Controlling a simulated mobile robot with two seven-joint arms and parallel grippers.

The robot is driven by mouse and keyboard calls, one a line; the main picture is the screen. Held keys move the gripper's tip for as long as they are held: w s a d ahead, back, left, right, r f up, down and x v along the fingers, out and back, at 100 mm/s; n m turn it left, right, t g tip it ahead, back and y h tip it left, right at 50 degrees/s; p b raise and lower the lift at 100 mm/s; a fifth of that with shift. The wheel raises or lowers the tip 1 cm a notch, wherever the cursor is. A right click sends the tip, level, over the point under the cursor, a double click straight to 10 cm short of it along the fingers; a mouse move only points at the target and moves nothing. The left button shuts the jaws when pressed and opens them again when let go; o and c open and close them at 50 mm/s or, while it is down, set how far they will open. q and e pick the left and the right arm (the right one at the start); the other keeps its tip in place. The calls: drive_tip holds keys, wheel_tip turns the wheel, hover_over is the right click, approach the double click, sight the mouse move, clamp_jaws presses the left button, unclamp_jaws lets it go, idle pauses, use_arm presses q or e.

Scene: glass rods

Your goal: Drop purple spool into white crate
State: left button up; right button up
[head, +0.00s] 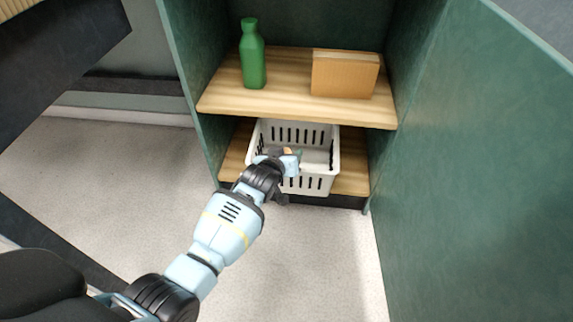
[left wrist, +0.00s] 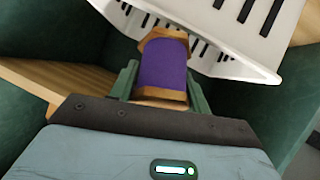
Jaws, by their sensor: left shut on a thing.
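In the left wrist view a purple spool (left wrist: 163,72) with brown ends sits between the two green fingers of my left gripper (left wrist: 163,85), which is shut on it. The white crate (left wrist: 243,70) with slotted walls is just beyond the spool in that view. In the head view the white crate (head: 314,184) stands on the lower wooden shelf, and my left gripper (head: 290,158) is at its left part, over the opening. The spool is mostly hidden by the gripper there; only a small brownish bit shows. I cannot tell how deep it is. My right gripper is not in view.
The upper wooden shelf (head: 290,104) lies above and behind the crate, bearing a green bottle (head: 252,58) and a brown box (head: 345,75). Green cabinet walls (head: 470,170) stand on both sides. The pale floor (head: 290,270) in front is clear.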

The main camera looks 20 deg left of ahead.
use_arm(q)
drive_tip(key=shift+w+a+b, duration=0.25)
drive_tip(key=shift+w+b, duration=0.45)
drive_tip(key=shift+w, duration=0.15)
drive_tip(key=shift+w+a+b, duration=0.2)
drive_tip(key=shift+w+b, duration=0.55)
drive_tip(key=shift+w, duration=0.05)
drive_tip(key=shift+w+a+b, duration=0.25)
drive_tip(key=shift+w+b, duration=0.45)
drive_tip(key=shift+w, duration=0.15)
drive_tip(key=o, duration=1.1)
drive_tip(key=shift+s, duration=0.15)
drive_tip(key=shift+s+p, duration=0.15)
drive_tip(key=shift+p, duration=0.4)
drive_tip(key=shift+s+d+r+p, duration=0.1)
drive_tip(key=shift+s+p, duration=0.1)
drive_tip(key=shift+p, duration=0.1)
